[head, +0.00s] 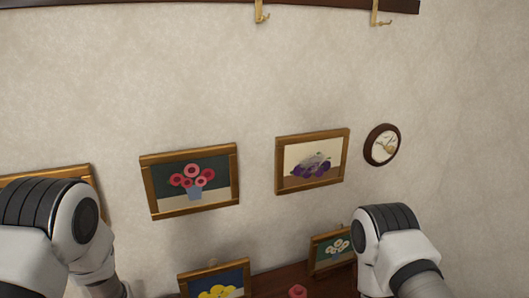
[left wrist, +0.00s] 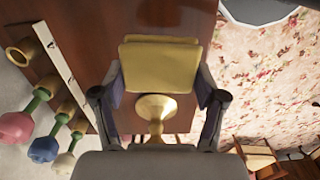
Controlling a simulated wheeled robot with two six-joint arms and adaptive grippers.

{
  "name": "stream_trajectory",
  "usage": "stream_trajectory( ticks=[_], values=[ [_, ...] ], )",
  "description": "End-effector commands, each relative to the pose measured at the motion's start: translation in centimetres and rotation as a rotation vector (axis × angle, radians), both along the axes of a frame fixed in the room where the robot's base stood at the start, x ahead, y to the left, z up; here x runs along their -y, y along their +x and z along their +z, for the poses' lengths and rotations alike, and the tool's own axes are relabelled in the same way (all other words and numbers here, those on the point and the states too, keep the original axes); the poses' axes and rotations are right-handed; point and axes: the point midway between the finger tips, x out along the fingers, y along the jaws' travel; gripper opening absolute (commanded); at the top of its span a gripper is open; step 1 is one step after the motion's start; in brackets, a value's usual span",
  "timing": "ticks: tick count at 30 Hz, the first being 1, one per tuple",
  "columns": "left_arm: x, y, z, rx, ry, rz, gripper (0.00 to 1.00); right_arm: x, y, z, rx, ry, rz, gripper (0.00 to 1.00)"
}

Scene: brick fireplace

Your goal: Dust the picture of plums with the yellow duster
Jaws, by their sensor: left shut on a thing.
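The picture of plums (head: 296,181) hangs on the wall right of centre in the head view, in a gold frame. It shows purple plums on a pale ground, with a greyish patch over them. In the left wrist view my left gripper (left wrist: 160,88) is shut on a yellow thing, which looks like part of the yellow duster (left wrist: 160,62). Its blocky yellow part lies between the fingers; how the rest of it runs is unclear. My left gripper is out of the head view, where only my left arm shows, well left of the plums. My right gripper is out of view.
A flower picture (head: 190,204) hangs left of the plums, a round clock (head: 382,145) right. Two smaller pictures stand below, of yellow (head: 214,278) and white flowers (head: 331,251). Brass hooks (head: 261,12) hang above. The left wrist view shows pink (left wrist: 16,128), blue and white-headed items by brown wood.

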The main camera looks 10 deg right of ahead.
Motion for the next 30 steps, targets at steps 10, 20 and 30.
stream_trajectory(
  ticks=[10, 20, 30],
  values=[
    [0.6, 4.4, 0.0, 0.005, 0.001, -0.188, 0.39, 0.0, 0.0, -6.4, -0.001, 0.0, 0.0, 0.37],
    [1.1, 4.5, 1.3, 0.001, 0.002, -0.986, 0.39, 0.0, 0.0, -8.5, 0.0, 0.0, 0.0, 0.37],
    [1.2, 3.0, 1.6, 0.002, 0.001, -1.664, 0.39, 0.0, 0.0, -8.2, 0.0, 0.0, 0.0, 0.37]
  ],
)
